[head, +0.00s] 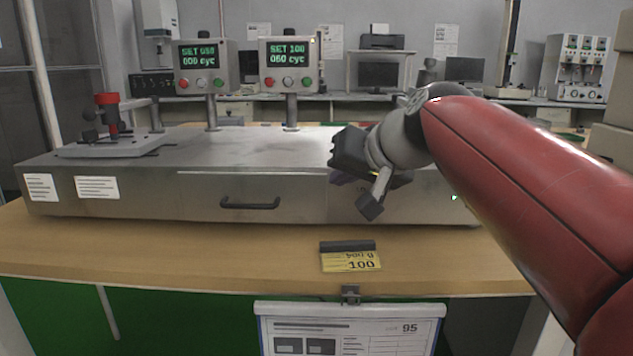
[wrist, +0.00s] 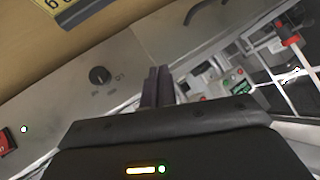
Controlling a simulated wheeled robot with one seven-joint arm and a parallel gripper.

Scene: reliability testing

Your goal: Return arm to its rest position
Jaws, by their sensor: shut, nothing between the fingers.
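My red arm reaches in from the right in the head view. My gripper (head: 362,200) hangs in front of the right part of a metal test bench unit (head: 140,205), above the wooden table. In the wrist view my gripper's two dark fingers (wrist: 158,87) lie side by side, shut, with nothing seen between them. The wrist view also shows a dark knob (wrist: 99,75) and a red switch (wrist: 6,138) on the unit's front. The arm hides the unit's right end in the head view.
A yellow card marked 100 (head: 350,262) lies on the wooden table (head: 150,255). A clipboard (head: 350,330) hangs at the table's front edge. Two display boxes (head: 203,67) and (head: 291,65) stand on posts on the unit. A red-topped fixture (head: 107,115) sits at the left.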

